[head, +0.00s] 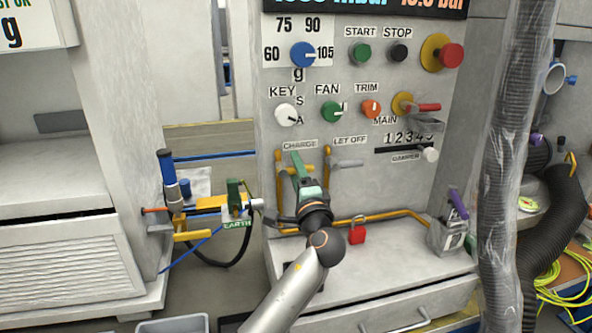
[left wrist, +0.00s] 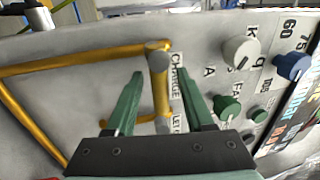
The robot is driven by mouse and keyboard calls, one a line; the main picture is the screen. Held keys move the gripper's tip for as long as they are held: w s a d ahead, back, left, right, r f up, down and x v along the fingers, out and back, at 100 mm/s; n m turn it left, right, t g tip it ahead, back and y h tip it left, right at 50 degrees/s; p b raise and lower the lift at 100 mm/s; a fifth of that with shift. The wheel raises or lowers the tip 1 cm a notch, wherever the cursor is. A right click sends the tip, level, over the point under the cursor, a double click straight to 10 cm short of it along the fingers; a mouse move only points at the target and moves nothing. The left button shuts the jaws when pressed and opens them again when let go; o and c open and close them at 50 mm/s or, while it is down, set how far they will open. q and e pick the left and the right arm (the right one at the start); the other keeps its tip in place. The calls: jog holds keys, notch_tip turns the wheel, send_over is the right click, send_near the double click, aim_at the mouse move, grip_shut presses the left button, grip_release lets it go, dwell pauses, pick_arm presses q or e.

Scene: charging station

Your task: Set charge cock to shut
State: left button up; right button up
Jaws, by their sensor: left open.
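The charge cock sits on the panel under the CHARGE label, at the top of the left yellow pipe (head: 279,168). Its yellow lever (left wrist: 159,85) points right, crosswise to its pipe, toward the let-off pipe. My left gripper (head: 304,176) is open in front of the lever, its green fingers one above and one below it. In the left wrist view the gripper (left wrist: 160,75) shows the lever between its fingers; I cannot tell whether they touch it. In the head view my gripper hides part of the lever. My right gripper is not in view.
The let-off cock's grey handle (head: 347,163) points right close by. KEY (head: 287,115), FAN (head: 331,112) and TRIM (head: 371,109) knobs sit above. A red padlock (head: 357,235) hangs at the lower pipe. The EARTH clamp (head: 236,208) stands left; a wrapped hose (head: 505,150) hangs right.

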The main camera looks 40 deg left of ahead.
pick_arm(q)
jog(key=v, duration=1.2)
jog(key=shift+s+d+f, duration=0.1)
